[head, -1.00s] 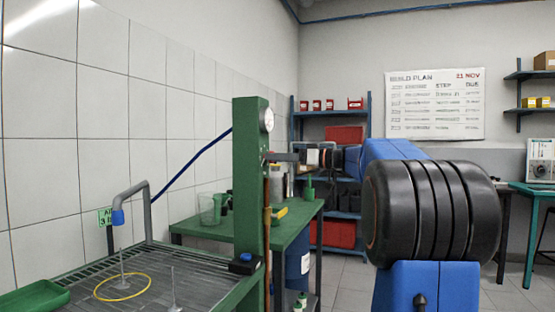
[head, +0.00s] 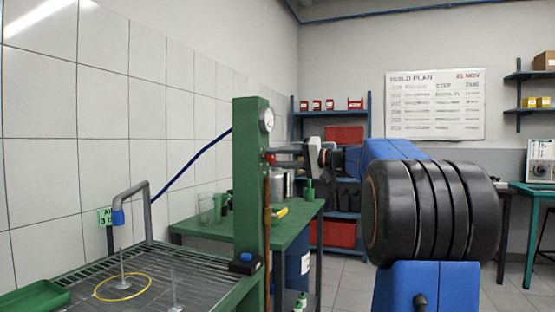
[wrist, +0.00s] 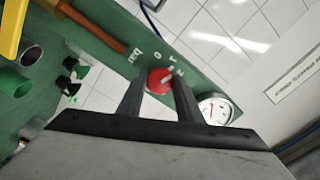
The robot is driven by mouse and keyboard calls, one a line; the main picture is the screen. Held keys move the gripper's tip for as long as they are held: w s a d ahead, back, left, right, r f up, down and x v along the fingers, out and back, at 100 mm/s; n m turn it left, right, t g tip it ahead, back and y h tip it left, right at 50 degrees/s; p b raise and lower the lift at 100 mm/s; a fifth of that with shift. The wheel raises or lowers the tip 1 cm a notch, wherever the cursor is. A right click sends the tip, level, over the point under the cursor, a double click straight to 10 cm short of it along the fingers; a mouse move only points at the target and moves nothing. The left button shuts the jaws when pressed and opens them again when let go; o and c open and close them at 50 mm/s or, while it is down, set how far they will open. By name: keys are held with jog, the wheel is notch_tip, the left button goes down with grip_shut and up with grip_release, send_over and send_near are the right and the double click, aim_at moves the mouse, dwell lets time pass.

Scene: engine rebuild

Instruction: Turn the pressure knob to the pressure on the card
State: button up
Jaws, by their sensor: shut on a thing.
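The red pressure knob (wrist: 159,81) is on the green post, between the two fingers of my gripper (wrist: 158,92), which is shut on it. Pale scale marks, a 0 and the word bar are printed beside the knob; the exact setting is too small to read. In the head view the knob (head: 269,158) shows at the fingertips of my gripper (head: 281,158), which reaches in from the right. The round white gauge (wrist: 215,109) is beside the right finger; its reading is unclear. The green card (head: 104,217) hangs on the wall, partly hidden by the grey pipe; a 3 shows on it.
The green post (head: 250,190) stands at the edge of the grated bench (head: 205,272). A brown rod (head: 267,215) runs down its side. A green table (head: 225,230) with cups and tools lies behind. A yellow ring (head: 123,287) lies on the grate.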

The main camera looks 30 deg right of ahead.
jog(key=m, duration=1.1)
jog(key=shift+m, duration=1.9)
jog(key=shift+f, duration=0.1)
jog(key=o, duration=1)
jog(key=shift+d, duration=0.1)
jog(key=v, duration=1.7)
jog(key=shift+s+d, duration=0.1)
jog(key=shift+s, duration=0.05)
